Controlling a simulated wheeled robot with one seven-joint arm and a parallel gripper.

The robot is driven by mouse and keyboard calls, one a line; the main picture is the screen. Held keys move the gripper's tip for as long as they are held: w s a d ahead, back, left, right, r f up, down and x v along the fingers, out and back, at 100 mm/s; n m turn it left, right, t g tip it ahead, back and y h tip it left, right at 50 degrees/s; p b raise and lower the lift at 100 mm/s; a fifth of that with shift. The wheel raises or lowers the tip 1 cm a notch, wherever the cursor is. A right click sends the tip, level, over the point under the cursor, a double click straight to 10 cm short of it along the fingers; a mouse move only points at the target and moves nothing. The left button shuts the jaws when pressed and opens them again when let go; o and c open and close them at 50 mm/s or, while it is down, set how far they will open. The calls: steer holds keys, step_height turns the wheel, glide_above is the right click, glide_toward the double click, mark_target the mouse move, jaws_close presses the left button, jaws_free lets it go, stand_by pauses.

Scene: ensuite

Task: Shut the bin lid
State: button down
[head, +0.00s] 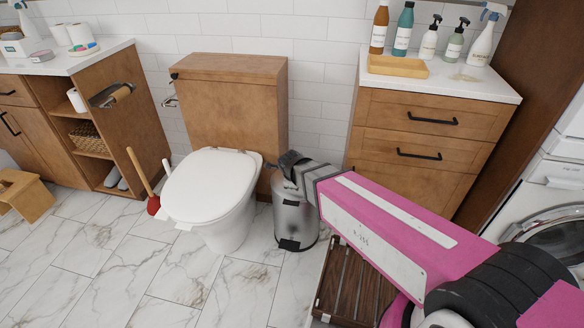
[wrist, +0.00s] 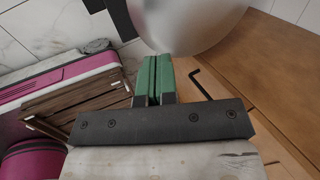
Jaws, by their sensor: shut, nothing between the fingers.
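The bin (head: 295,222) is a small metal pedal bin standing on the floor between the toilet and the drawer cabinet. My gripper reaches over its top in the head view and hides most of the lid, so I cannot tell there how far the lid is open. In the wrist view, a smooth grey rounded surface (wrist: 190,22), probably part of the bin, fills the top middle. My gripper (wrist: 153,70) shows two green finger pads pressed together with nothing between them. Its tips are close to the lower edge of that surface; contact is unclear.
The toilet (head: 212,190) with its lid down stands left of the bin. The drawer cabinet (head: 425,125) is behind and to the right. A slatted wooden mat (head: 350,280) lies in front. A plunger (head: 145,182) stands left of the toilet; marble floor is clear at front left.

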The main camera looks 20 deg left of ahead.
step_height(320, 180, down, 11)
steer(key=s, duration=0.3)
steer(key=shift+d, duration=0.15)
steer(key=shift+w+f, duration=0.1)
steer(key=shift+f, duration=0.05)
stand_by(0.3)
